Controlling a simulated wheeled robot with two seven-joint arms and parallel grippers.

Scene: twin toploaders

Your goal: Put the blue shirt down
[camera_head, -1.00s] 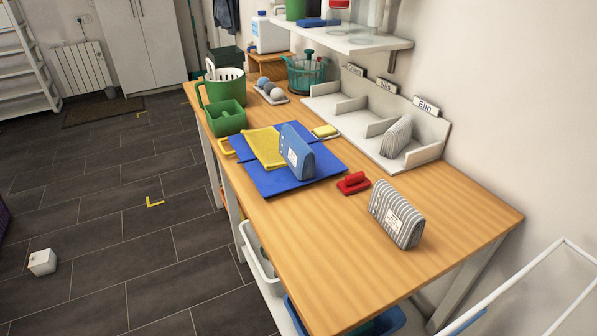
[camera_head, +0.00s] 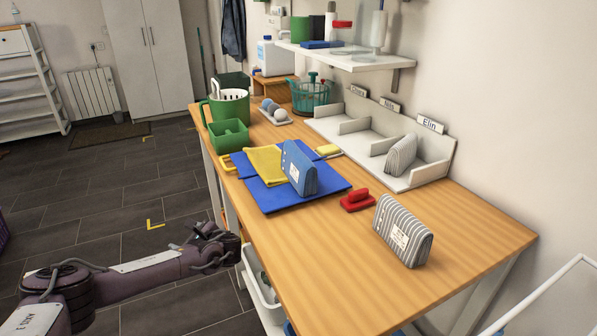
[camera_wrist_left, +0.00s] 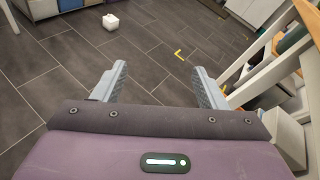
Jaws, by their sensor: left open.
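A folded blue shirt (camera_head: 299,168) with a white label stands upright on the blue board (camera_head: 270,198) on the table, beside a yellow cloth (camera_head: 263,165). No gripper touches it. My left gripper (camera_head: 222,240) is off the table's left edge, low and away from the shirt. In the left wrist view my left gripper (camera_wrist_left: 158,85) has its two fingers wide apart with only floor between them. My right gripper is not in view.
A striped folded shirt (camera_head: 403,232) and a red brush (camera_head: 357,200) are on the wooden table (camera_head: 340,275). A white divided tray (camera_head: 375,150) stands along the wall, with a striped item (camera_head: 401,155) in one bay. Green containers (camera_head: 228,135) stand at the far left end.

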